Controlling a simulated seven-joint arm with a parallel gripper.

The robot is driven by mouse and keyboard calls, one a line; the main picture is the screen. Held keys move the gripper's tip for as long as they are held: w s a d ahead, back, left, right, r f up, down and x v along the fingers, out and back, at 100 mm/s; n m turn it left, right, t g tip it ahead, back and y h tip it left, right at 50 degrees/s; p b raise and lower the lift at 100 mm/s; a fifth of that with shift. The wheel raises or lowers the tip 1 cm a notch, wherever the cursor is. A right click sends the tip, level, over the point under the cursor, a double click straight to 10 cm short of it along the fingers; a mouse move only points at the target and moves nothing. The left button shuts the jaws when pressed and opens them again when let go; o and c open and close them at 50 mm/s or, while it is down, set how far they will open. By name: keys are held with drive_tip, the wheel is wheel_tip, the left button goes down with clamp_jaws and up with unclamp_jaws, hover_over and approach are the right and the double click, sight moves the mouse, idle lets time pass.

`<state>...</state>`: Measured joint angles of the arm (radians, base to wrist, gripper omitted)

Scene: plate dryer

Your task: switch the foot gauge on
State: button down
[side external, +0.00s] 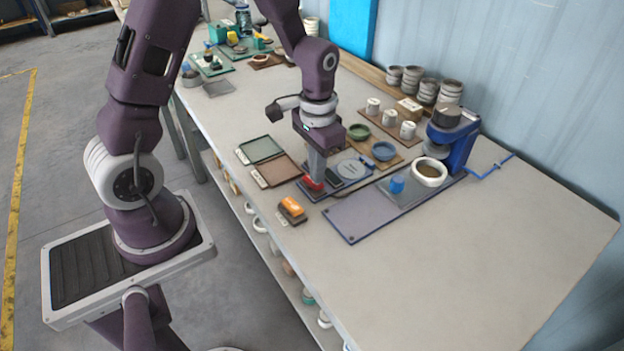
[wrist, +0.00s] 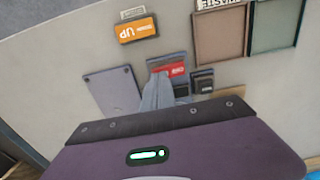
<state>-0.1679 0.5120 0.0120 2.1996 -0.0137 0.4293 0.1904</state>
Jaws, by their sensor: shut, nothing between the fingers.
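A dark flat unit with a round pale disc (side external: 352,169) lies mid-table; I take it to be the foot gauge, but no readable name shows. At its near left is a red part (side external: 314,184), which also shows in the wrist view (wrist: 177,69) with pale lettering too small to read. A small dark block (wrist: 203,82) sits beside it. My gripper (side external: 316,178) points down over the red part, shut and empty. In the wrist view its fingertips (wrist: 158,80) are at the red part's edge and hide some of it. I cannot tell whether they touch.
An orange-topped block (side external: 292,207) lies in front. Brown (side external: 279,170) and green (side external: 261,149) trays lie left. A grey-blue plate (side external: 362,212), a blue knob (side external: 397,184) and a blue stand (side external: 455,141) are right. Small bowls (side external: 384,151) and cups stand behind. The table's right end is clear.

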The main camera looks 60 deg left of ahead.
drive_tip(key=shift+f, duration=0.75)
drive_tip(key=shift+r, duration=3.55)
